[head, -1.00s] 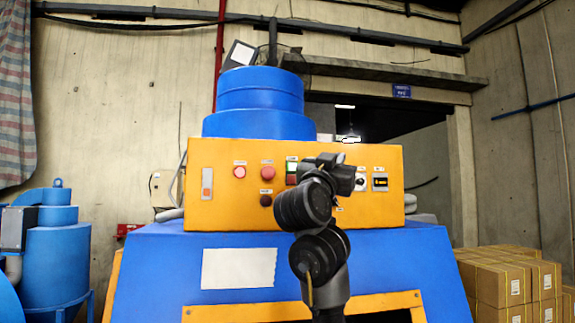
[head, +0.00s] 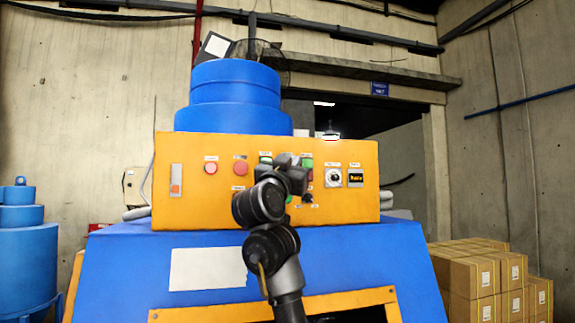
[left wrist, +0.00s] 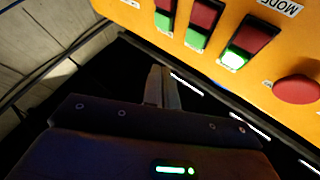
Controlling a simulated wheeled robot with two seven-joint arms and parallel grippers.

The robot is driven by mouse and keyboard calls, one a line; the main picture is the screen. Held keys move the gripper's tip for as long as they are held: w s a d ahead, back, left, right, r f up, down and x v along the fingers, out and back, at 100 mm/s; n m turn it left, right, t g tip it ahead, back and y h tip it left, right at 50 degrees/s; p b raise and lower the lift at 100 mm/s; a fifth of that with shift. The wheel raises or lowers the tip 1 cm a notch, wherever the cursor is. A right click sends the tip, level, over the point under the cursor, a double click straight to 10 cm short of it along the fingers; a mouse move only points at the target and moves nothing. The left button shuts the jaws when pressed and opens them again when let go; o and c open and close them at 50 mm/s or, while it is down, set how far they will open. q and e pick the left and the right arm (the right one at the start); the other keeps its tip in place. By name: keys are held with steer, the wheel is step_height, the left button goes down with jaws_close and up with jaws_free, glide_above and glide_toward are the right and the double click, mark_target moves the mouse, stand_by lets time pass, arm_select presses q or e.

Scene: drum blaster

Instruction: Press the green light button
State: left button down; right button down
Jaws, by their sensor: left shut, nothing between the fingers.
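The orange control panel (head: 215,207) carries a row of red-over-green rocker switches. The lit green light button (left wrist: 233,58) glows on the switch nearest the round red button (left wrist: 297,89) in the left wrist view. In the head view, only the top of that switch (head: 265,157) shows above my arm. My left gripper (head: 293,176) is in front of the panel and hides part of the switch row. In the left wrist view, its fingers (left wrist: 163,85) are shut and empty. They appear apart from the lit button, which lies up and to their right.
Two other switches (left wrist: 200,22) sit left of the lit one in the left wrist view. A dial (head: 334,178) and a small display (head: 356,178) are at the panel's right. The blue machine body (head: 120,265) slopes out below. Boxes (head: 475,275) stand at right.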

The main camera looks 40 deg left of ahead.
arm_select(q)
steer(key=w+a, duration=0.1)
steer(key=a, duration=0.1)
steer(key=w+a+b, duration=0.1)
steer(key=a, duration=0.1)
steer(key=shift+w, duration=0.35)
arm_select(e)
steer(key=shift+s+a+f, duration=0.35)
steer(key=shift+a+f, duration=0.1)
steer(key=shift+f, duration=0.1)
arm_select(q)
steer(key=shift+d, duration=0.1)
arm_select(e)
steer(key=shift+d, duration=0.1)
steer(key=shift+w+d, duration=0.15)
steer(key=shift+d, duration=0.1)
steer(key=shift+a, duration=0.15)
stand_by(0.3)
steer(key=shift+f, duration=0.1)
stand_by(0.4)
arm_select(q)
steer(key=shift+w+a, duration=0.2)
steer(key=shift+a, duration=0.25)
arm_select(e)
steer(key=shift+f, duration=0.1)
